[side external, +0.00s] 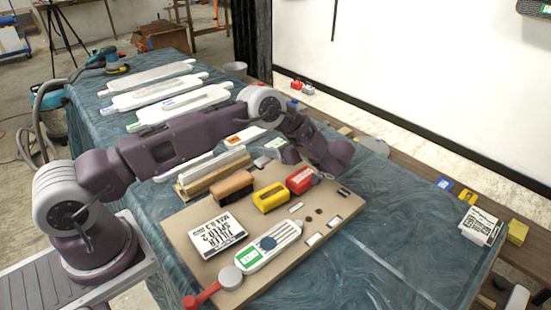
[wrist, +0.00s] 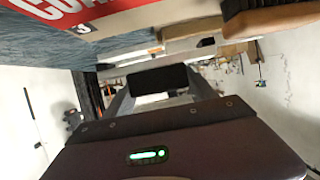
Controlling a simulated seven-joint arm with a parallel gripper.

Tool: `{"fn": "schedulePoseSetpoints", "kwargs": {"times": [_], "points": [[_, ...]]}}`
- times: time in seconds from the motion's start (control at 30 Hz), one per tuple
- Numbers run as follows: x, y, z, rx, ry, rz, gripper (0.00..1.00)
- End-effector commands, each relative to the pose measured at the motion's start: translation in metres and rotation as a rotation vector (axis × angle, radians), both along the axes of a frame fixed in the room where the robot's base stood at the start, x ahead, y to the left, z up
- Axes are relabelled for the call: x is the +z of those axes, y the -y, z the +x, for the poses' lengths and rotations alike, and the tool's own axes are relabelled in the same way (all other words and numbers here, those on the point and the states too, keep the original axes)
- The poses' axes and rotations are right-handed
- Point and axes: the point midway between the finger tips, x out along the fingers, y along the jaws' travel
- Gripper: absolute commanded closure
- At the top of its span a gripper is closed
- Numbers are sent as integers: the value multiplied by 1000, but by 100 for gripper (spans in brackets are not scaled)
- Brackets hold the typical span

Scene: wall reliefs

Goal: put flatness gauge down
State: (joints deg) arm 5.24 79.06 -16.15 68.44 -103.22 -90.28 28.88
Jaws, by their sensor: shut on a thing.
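My gripper (wrist: 160,88) is shut in the wrist view on the flatness gauge, which shows there as a dark block (wrist: 158,78) between the two fingers. A pale long edge lies just beyond it. In the side view my gripper (side external: 282,153) is low over the far side of the work board (side external: 184,222), partly covered by my arm. The held gauge cannot be made out clearly there, and I cannot tell whether it touches anything.
On the board are a brown brush (side external: 232,185), a yellow block (side external: 271,198), a red block (side external: 300,179), a white filler packet (side external: 217,238) and a white handled tool (side external: 268,246). Several long white tools lie at the back left. Blue cloth is clear at front right (side external: 400,255).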

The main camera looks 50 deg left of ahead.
Motion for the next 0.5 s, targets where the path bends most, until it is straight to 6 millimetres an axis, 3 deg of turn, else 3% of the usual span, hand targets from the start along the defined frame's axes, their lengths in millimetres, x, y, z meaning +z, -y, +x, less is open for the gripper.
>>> {"fn": "schedulePoseSetpoints", "kwargs": {"times": [0.1,0.27,0.37,0.5], "points": [[29,0,0,0,3,-1,82],[54,12,-1,-48,0,0,82],[68,40,-9,-169,-3,1,82],[86,85,-39,-390,0,1,82]]}}
